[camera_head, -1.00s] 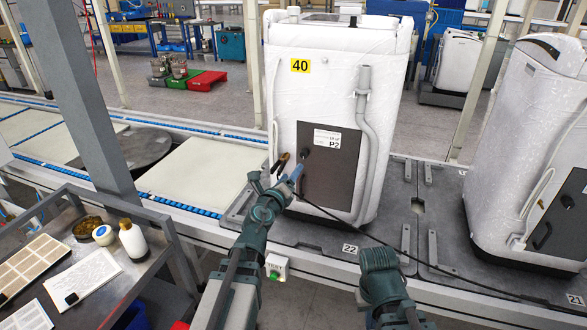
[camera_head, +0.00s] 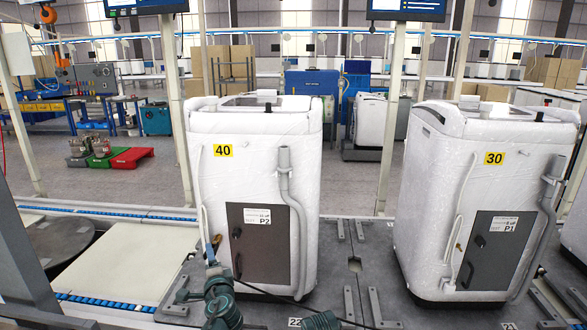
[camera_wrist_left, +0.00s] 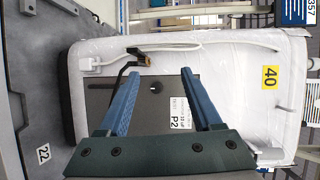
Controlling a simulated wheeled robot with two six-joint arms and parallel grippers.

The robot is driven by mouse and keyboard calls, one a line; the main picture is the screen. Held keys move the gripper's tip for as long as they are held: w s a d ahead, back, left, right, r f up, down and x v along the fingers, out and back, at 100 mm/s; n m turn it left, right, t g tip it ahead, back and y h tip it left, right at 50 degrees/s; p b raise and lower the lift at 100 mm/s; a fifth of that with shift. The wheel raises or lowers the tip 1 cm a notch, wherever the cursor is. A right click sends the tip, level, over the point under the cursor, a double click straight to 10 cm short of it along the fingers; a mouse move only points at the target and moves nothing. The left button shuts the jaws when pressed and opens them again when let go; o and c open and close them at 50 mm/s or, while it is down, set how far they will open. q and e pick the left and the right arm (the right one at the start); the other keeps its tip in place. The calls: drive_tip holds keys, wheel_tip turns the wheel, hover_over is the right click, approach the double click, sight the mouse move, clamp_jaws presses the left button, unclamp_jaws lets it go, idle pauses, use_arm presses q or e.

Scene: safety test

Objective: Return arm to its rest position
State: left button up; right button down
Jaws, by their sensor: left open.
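My left gripper (camera_head: 210,252) is at the lower left of the white machine marked 40 (camera_head: 262,130), beside its dark panel labelled P2 (camera_head: 262,262). In the left wrist view its two blue fingers (camera_wrist_left: 160,85) are spread apart with nothing between them. The P2 panel (camera_wrist_left: 155,95) lies beyond the fingers. A black hooked piece with a brass end (camera_wrist_left: 134,58) is on the machine near the panel's edge, apart from the fingers. Only a piece of my right arm shows at the bottom edge in the head view; its gripper is out of frame.
A second white machine marked 30 (camera_head: 490,190) stands to the right on the grey platform (camera_head: 350,255). A thin black cable (camera_head: 300,305) crosses low in front of machine 40. A pale conveyor plate (camera_head: 120,262) and a dark disc (camera_head: 60,240) lie to the left.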

use_arm(q)
drive_tip(key=s+d+f+n+g+h+p, duration=0.1)
drive_tip(key=s+d+f+n+g+h, duration=0.1)
drive_tip(key=s+d+f+n+g, duration=0.1)
drive_tip(key=s+d+f+n+g+h+p, duration=0.1)
drive_tip(key=s+d+f+n+g+p, duration=0.1)
drive_tip(key=s+d+f+g, duration=0.4)
drive_tip(key=s+d+f+n+g+h+p, duration=0.1)
drive_tip(key=s+d+f+n+g, duration=0.3)
drive_tip(key=s+d, duration=0.5)
drive_tip(key=s+g+h, duration=0.1)
drive_tip(key=s+g, duration=0.1)
drive_tip(key=s, duration=0.3)
drive_tip(key=shift+s+d+f+h+p, duration=0.25)
drive_tip(key=shift+d+f+h+p, duration=0.05)
drive_tip(key=shift+d+p, duration=0.1)
